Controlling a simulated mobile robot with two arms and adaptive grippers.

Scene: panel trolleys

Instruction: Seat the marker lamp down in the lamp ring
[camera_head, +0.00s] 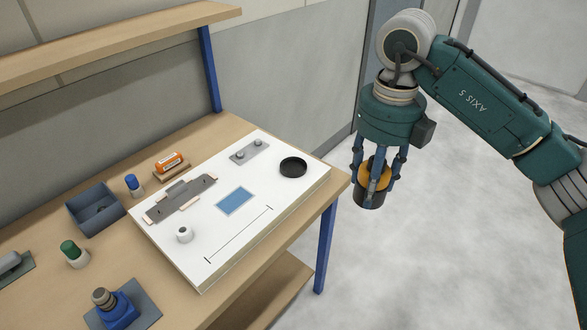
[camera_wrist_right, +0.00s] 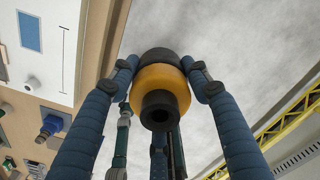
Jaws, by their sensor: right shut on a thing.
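The marker lamp (camera_head: 370,194) has an amber band above a dark base. My right gripper (camera_head: 374,180) is shut on it, fingers pointing down, in the air to the right of the bench. In the right wrist view the lamp (camera_wrist_right: 157,80) sits between the blue fingers, its dark hollow end facing the camera. The lamp ring (camera_head: 293,167) is a black round ring at the far right corner of the white panel (camera_head: 240,240). The lamp is apart from the ring, right of it in the picture. My left gripper is not in view.
The panel also carries a grey bracket (camera_head: 180,199), a white cup-like part (camera_head: 184,234) and a plate with two knobs (camera_head: 249,151). On the bench (camera_head: 75,300) are a blue-grey bin (camera_head: 95,209), an orange cylinder (camera_head: 169,160) and a blue device (camera_head: 117,310). Open floor lies right.

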